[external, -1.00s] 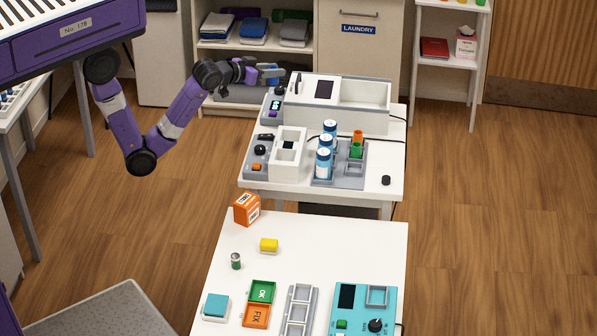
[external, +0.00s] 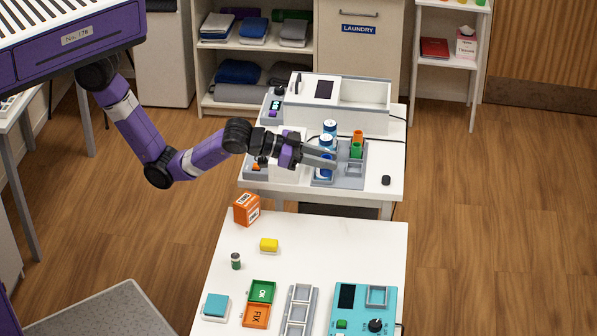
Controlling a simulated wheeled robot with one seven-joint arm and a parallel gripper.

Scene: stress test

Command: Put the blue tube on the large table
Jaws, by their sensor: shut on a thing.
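Several blue tubes with white bands stand in a row in a grey rack (external: 352,181) on the rear white table. My gripper (external: 322,160) reaches in from the left and is shut on the front blue tube (external: 326,173). The fingers hide its upper part, and it appears to be still within the rack. The other blue tubes (external: 329,127) stand just behind the fingers. A second white table (external: 340,245), whose top reaches past the bottom of the picture, stands in front of the rear one.
Green (external: 356,150) and orange (external: 358,137) tubes stand right of the blue ones. A white-and-grey device (external: 365,118) is behind.

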